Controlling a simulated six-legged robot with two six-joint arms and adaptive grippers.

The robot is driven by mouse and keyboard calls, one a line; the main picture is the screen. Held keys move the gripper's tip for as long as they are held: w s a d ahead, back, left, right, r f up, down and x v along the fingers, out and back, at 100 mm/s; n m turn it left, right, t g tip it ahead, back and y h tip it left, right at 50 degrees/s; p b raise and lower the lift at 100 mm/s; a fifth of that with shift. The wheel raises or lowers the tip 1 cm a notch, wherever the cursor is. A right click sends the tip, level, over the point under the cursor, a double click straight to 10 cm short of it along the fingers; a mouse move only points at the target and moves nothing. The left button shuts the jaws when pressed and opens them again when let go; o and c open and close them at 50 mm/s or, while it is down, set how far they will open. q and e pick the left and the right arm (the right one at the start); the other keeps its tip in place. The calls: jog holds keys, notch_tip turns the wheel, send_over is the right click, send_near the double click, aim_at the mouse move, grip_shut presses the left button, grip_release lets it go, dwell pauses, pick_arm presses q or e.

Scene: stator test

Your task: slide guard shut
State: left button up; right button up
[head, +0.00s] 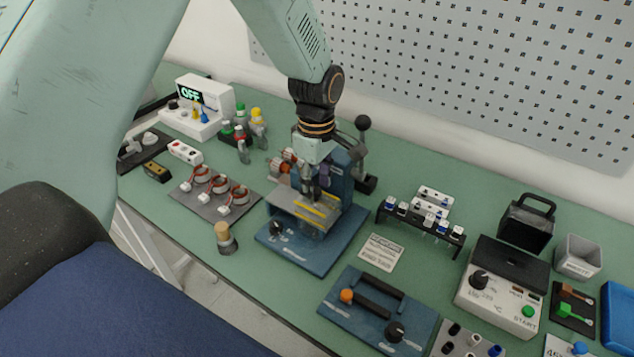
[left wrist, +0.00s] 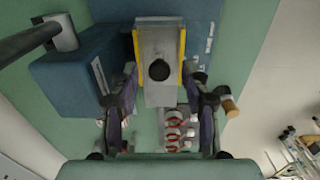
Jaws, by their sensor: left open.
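The blue press station (head: 322,238) stands on the green bench with a grey sliding guard plate (head: 290,200) between yellow edge strips. In the left wrist view the guard plate (left wrist: 158,45) has yellow strips along its sides and a round black knob (left wrist: 159,70). My left gripper (head: 318,192) is over the guard, pointing down. In the left wrist view its open fingers (left wrist: 165,100) are on either side of the plate, with the knob between them and apart from both. Contact with the plate cannot be told. My right gripper is not in view.
The press lever with a black ball (head: 362,122) rises behind my gripper. A grey tray with several wound stators (head: 210,190) is at left, a wooden-topped stamp (head: 226,238) in front. A tube rack (head: 420,222) and a blue fixture (head: 375,312) are at right.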

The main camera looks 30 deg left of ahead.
aim_at(316, 191)
pick_arm(q)
jog(key=shift+w+r, duration=0.15)
jog(key=shift+r, duration=0.3)
notch_tip(316, 191, up, 11)
jog(key=shift+a, duration=0.1)
dwell(0.4)
jog(key=shift+s, duration=0.2)
